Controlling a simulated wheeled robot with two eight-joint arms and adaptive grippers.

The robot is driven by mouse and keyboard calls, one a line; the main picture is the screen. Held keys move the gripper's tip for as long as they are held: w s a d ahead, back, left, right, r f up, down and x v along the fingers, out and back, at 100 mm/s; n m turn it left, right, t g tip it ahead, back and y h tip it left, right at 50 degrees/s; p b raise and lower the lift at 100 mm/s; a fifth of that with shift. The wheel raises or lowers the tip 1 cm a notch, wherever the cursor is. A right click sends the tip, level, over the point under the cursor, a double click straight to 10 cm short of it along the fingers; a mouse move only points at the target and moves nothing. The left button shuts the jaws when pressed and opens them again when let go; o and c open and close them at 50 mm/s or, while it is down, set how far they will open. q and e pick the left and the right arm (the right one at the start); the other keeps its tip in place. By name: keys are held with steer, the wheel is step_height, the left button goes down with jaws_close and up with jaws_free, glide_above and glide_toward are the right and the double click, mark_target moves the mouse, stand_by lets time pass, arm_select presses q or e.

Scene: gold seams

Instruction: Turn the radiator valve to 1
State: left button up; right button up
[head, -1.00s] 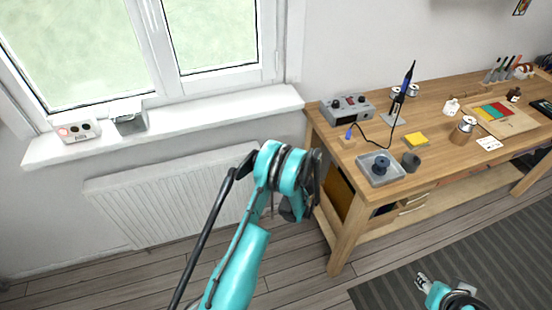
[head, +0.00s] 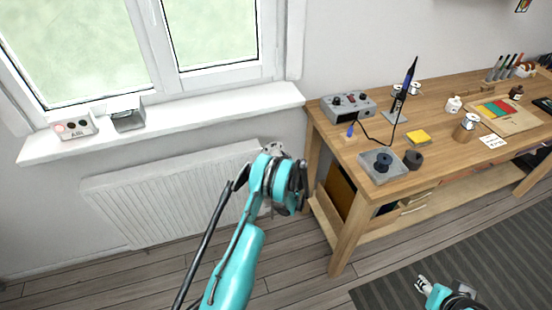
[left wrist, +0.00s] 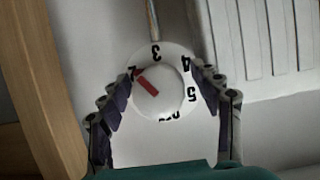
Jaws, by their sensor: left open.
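The radiator valve (left wrist: 170,90) is a round white dial with a raised knob, in the middle of the left wrist view. Its red pointer aims up and left, at a figure partly covered by the left-hand finger. The figures 3, 4 and 5 show around the rim. My left gripper (left wrist: 164,76) is open, with one dark finger on each side of the dial; I cannot tell whether they touch it. In the head view my left arm hides the valve beside the radiator (head: 165,195). My right gripper (head: 422,282) is low at the right, far from the valve.
The wooden workbench (head: 345,205) stands just right of my left arm, with a soldering station (head: 348,105) and a grey tray (head: 372,174) on it. The window sill (head: 200,117) is above the radiator and holds two small boxes. Floor in front is clear.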

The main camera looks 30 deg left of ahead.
arm_select(q)
steer(key=c, duration=1.2)
steer(key=shift+o, duration=0.2)
steer(key=shift+n+t+h, duration=0.6)
steer(key=shift+n+t, duration=0.1)
steer(key=shift+n, duration=0.5)
steer(key=n+t+h, duration=0.1)
steer(key=n+t, duration=0.1)
steer(key=n, duration=0.1)
steer(key=n+t, duration=0.1)
steer(key=n, duration=0.1)
steer(key=shift+d+n, duration=0.1)
steer(key=shift+n, duration=0.3)
steer(key=shift+w+r+n+t, duration=0.1)
steer(key=shift+n+t, duration=0.8)
steer(key=shift+n, duration=0.5)
